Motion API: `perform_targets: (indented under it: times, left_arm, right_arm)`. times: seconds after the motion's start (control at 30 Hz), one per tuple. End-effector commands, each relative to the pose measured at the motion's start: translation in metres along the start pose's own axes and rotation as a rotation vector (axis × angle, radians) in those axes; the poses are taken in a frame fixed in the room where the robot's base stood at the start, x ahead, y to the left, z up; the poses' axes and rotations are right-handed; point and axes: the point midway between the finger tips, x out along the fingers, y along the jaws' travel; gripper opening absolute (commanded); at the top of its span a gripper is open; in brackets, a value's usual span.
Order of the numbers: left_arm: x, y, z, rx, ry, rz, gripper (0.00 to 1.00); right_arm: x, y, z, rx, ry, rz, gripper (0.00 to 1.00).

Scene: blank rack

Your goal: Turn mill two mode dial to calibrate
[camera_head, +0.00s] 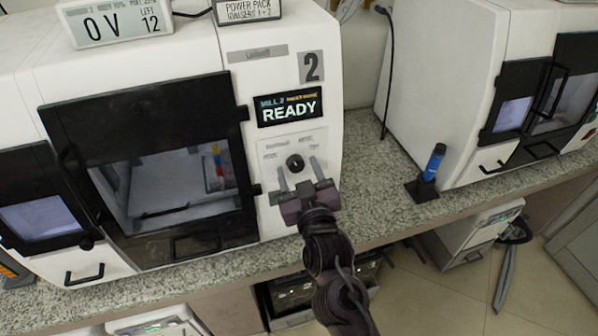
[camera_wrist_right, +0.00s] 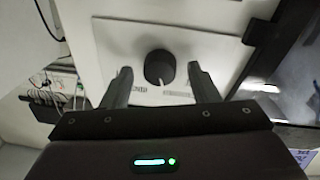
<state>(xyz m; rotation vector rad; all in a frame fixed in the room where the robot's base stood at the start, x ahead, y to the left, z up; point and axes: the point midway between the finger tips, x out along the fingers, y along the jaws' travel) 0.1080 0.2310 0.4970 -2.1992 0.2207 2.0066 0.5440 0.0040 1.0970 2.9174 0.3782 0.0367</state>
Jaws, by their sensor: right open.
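Mill two (camera_head: 257,200) is a white machine with a "2" label and a screen (camera_head: 290,107) reading "MILL 2" and "READY". Its black round mode dial (camera_head: 295,163) sits on a light panel below the screen. In the right wrist view the dial (camera_wrist_right: 159,68) appears between the two fingers. My right gripper (camera_head: 298,172) is open in front of the dial, one finger on each side, with gaps visible in the right wrist view (camera_wrist_right: 160,88). The small panel lettering is too blurred to read for certain. My left gripper is not in view.
A black-framed door (camera_head: 150,100) with a window is left of the dial panel. A blue cylinder (camera_head: 434,163) stands in a black holder on the speckled counter (camera_head: 375,190), right of the mill. Another white machine (camera_head: 450,80) stands farther right.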

Motion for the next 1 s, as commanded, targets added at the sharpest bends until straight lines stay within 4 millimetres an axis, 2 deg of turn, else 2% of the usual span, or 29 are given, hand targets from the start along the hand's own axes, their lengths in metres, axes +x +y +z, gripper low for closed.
perform_targets:
  times: [0.17, 0.4, 0.5, 0.67, 1.0]
  left_arm:
    - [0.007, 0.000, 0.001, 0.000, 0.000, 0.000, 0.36]
    - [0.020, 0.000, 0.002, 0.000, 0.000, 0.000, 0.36]
    - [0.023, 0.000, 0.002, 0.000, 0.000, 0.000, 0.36]
    - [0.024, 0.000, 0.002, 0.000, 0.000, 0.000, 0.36]
    - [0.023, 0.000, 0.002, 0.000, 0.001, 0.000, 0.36]
  right_arm:
    - [-0.016, 0.000, 0.003, -0.001, -0.001, 0.000, 0.55]
    - [-0.058, -0.001, 0.004, 0.000, -0.003, -0.001, 0.55]
    - [-0.070, -0.001, 0.003, 0.000, -0.001, -0.001, 0.55]
    - [-0.078, 0.000, 0.001, 0.000, 0.000, -0.001, 0.55]
    - [-0.078, 0.000, 0.000, 0.000, 0.000, 0.000, 0.55]
